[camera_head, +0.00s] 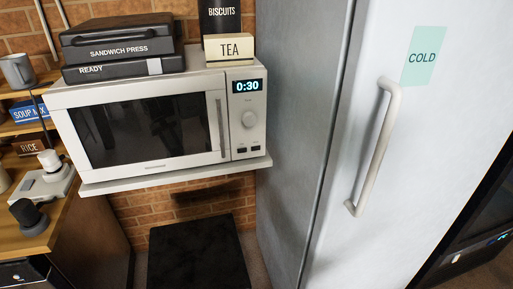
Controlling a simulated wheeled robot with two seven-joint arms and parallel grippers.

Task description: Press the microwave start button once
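A pale grey microwave (148,125) stands on a light shelf (180,177) against the brick wall, left of the middle. Its dark-windowed door looks closed. Its control panel is on the right side, with a display (247,86) reading 0:30 and a round knob (249,119) below it. Two small dark buttons sit under the knob, the left button (241,150) and the right button (256,148). Their labels are too small to read, so I cannot tell which one is start. Neither of my grippers is in the view.
A sandwich press (120,45) and a box marked READY (110,70) lie on the microwave, beside boxes marked TEA (229,47) and BISCUITS (221,14). A tall fridge (400,150) with a protruding handle (378,150) stands close on the right. Cluttered shelves are at left.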

